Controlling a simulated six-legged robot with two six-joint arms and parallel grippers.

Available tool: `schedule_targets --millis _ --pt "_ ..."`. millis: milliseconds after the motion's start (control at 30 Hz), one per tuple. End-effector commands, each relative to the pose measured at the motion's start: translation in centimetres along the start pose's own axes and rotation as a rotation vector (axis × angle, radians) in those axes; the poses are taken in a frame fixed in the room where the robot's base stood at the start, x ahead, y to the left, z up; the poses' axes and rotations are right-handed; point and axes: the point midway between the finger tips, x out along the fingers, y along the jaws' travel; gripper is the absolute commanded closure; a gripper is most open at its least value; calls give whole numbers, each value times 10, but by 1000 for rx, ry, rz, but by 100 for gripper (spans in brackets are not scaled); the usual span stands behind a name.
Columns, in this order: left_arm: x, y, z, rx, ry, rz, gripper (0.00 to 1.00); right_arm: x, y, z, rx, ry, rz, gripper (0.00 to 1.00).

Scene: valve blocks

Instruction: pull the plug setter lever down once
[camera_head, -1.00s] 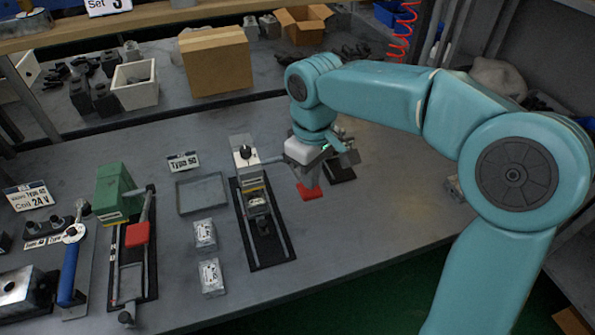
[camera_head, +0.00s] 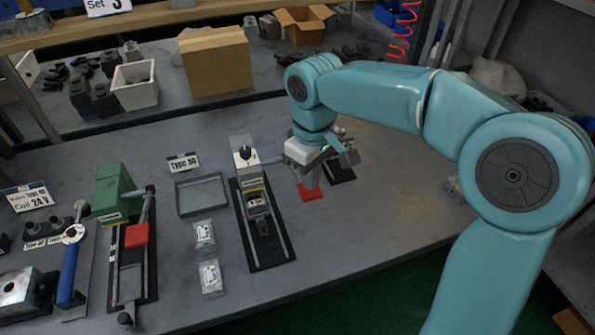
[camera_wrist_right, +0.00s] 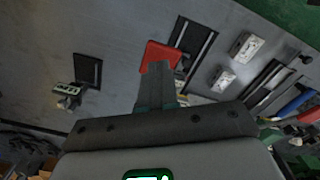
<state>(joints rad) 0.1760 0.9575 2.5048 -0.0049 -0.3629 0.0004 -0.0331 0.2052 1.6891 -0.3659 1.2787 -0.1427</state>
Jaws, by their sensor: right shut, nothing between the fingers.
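A press-like station (camera_head: 246,160) with a grey head and a black base stands mid-bench. A thin grey lever (camera_head: 272,160) runs from its head to the right and passes behind my right gripper. A red pad (camera_head: 311,194) shows just under my right gripper (camera_head: 311,184); it also shows in the wrist view (camera_wrist_right: 157,52). I cannot tell whether the pad joins the lever. My right gripper is shut and empty, pointing down, its fingertips over the red pad. Whether they touch it is unclear. My left gripper is out of view.
A shallow grey tray (camera_head: 222,207) and two small packets (camera_head: 210,276) lie between the stations. A dark block (camera_head: 340,172) sits right of my gripper. The bench farther right is clear.

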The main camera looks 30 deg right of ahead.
Motion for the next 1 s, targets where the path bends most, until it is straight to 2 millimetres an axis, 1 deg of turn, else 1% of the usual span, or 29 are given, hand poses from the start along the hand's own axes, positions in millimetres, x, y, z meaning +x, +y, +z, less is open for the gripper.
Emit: schedule_targets --millis 467,1000 --pt "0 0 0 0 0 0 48 1 0 0 0 0 0 100" --pt "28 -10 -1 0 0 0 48 39 0 0 0 0 0 100"
